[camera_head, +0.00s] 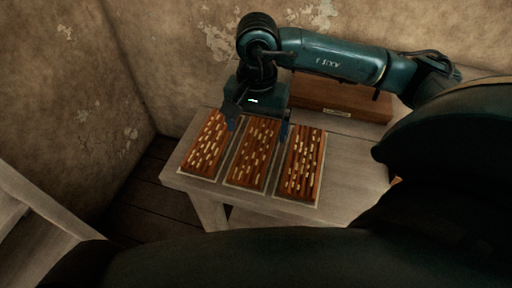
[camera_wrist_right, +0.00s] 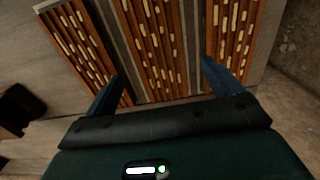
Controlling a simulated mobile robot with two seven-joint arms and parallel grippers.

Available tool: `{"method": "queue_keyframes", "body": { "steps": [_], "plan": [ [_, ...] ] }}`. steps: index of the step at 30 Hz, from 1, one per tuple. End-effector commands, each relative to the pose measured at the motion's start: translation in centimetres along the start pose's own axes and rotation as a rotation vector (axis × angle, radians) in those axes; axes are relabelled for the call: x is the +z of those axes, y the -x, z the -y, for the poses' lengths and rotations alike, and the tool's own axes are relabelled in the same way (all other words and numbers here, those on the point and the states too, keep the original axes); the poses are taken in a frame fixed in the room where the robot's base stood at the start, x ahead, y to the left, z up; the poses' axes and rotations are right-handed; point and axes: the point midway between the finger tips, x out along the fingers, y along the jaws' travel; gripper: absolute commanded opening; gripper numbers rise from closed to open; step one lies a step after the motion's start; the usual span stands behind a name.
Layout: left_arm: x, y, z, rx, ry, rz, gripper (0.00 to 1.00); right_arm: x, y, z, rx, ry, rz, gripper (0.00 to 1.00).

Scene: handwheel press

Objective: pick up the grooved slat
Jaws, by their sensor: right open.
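Three reddish-brown panels with dark grooves and short pale inlays lie side by side on a table: a left panel (camera_head: 207,146), a middle panel (camera_head: 252,156) and a right panel (camera_head: 301,166). I cannot tell which piece is the grooved slat. My right gripper (camera_head: 259,127) is open and empty, fingers down, over the far end of the middle panel. In the right wrist view my right gripper (camera_wrist_right: 160,72) has its fingers apart on either side of a central panel (camera_wrist_right: 151,40). My left gripper is not in view.
The panels rest on pale bases on a grey wooden table (camera_head: 350,172). A brown wooden box (camera_head: 335,97) with a small label stands at the back, behind my right arm. Plastered walls (camera_head: 70,70) close in the back and left. Bare tabletop lies right of the panels.

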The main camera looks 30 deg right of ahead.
Motion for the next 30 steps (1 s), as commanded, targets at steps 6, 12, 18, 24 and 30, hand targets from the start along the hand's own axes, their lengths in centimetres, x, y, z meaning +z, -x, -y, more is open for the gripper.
{"method": "queue_keyframes", "body": {
  "steps": [6,12,18,24,30],
  "plan": [
    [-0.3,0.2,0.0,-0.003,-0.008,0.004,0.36,-0.3,-3.3,-0.1,0.005,-0.001,0.004,0.91],
    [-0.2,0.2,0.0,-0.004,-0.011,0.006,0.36,-0.3,-4.6,-0.1,0.001,-0.001,0.001,0.91],
    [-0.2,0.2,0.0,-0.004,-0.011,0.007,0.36,-0.3,-4.6,-0.1,0.001,0.0,0.001,0.89],
    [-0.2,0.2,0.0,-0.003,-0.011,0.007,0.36,-0.3,-4.6,-0.1,0.001,0.0,0.001,0.73],
    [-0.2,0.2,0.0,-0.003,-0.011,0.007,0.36,-0.3,-4.6,-0.1,0.001,0.0,0.001,0.57]
  ]
}}
